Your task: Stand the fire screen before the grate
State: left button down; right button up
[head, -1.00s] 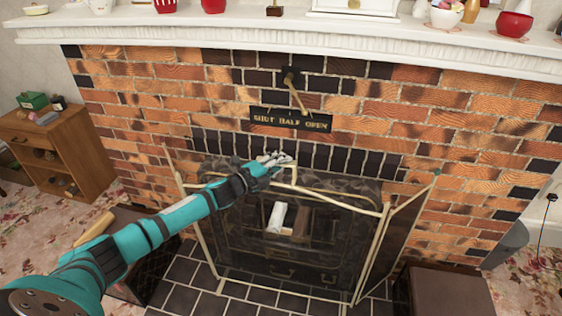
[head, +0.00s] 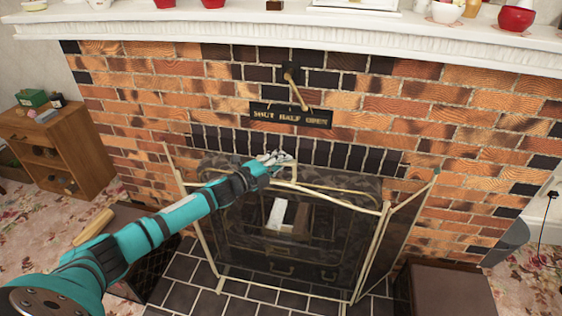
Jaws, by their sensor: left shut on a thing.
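The fire screen (head: 330,255) is a folding mesh screen with a pale gold frame. It stands upright on the dark tiled hearth, in front of the grate (head: 325,222), with its side panels angled. The grate shows dimly through the mesh, with a white and a brown piece in it. My left gripper (head: 280,160) is at the top middle of the screen, shut on its top handle. The fingers partly hide the handle. My right gripper is not in view.
A brown box (head: 450,292) stands at the right of the hearth and a dark box (head: 125,250) at the left. A wooden cabinet (head: 90,155) is at the far left. The mantel (head: 200,32) holds bowls and ornaments. A lever (head: 295,90) sits above the sign (head: 290,117).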

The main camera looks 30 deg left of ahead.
pick_arm(q)
jog(key=shift+f+b, duration=1.2)
dwell(1.4)
jog(key=shift+w+a+r, duration=0.1)
jog(key=shift+w+r, duration=0.05)
jog(key=shift+w, duration=0.55)
dwell(0.4)
dwell(0.5)
jog(key=c, duration=1.3)
grip_release()
jog(key=shift+s, duration=0.15)
jog(key=v, duration=1.2)
